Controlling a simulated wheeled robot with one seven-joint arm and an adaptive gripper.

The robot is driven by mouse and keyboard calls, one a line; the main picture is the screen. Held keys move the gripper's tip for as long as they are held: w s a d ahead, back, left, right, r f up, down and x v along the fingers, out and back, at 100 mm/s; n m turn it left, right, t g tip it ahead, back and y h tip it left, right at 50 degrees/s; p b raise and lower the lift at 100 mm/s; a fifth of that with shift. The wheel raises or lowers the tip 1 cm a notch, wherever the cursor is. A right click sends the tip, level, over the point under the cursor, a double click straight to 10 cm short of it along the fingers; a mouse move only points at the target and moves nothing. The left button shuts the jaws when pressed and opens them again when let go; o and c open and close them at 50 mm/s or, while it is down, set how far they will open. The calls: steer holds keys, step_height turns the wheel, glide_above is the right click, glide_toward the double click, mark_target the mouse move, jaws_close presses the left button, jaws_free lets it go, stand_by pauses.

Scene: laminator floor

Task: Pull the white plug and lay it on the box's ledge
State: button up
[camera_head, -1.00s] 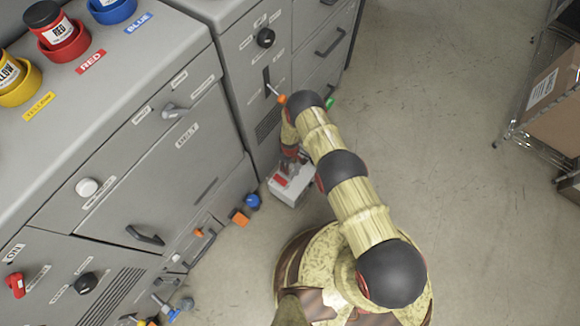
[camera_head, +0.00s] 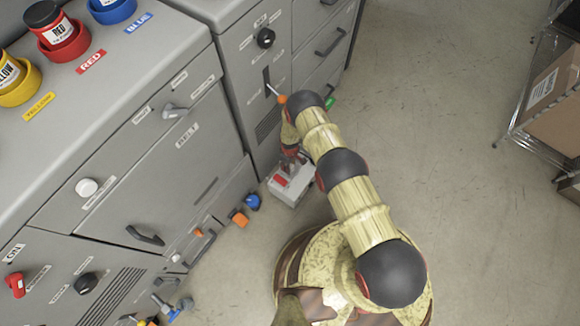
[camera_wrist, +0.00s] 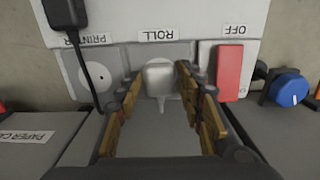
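The white plug (camera_wrist: 160,76) sits in the box's face under the upside-down ROLL label in the wrist view. My gripper (camera_wrist: 159,82) is open, with one finger on each side of the plug and small gaps showing. The box (camera_head: 293,190) stands on the floor by the cabinets in the head view. Its ledge (camera_wrist: 160,138) shows as the grey surface below the plug and between my fingers. My gripper hides the plug in the head view.
A black plug (camera_wrist: 65,14) with a hanging cord is left of the white plug, by the PRINTER label. A red switch (camera_wrist: 229,72) under OFF and a blue knob (camera_wrist: 288,90) are to the right.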

jaws_close()
steer(key=shift+r, duration=0.1)
stand_by(0.6)
steer(key=shift+r+p, duration=1.8)
steer(key=shift+r, duration=1.15)
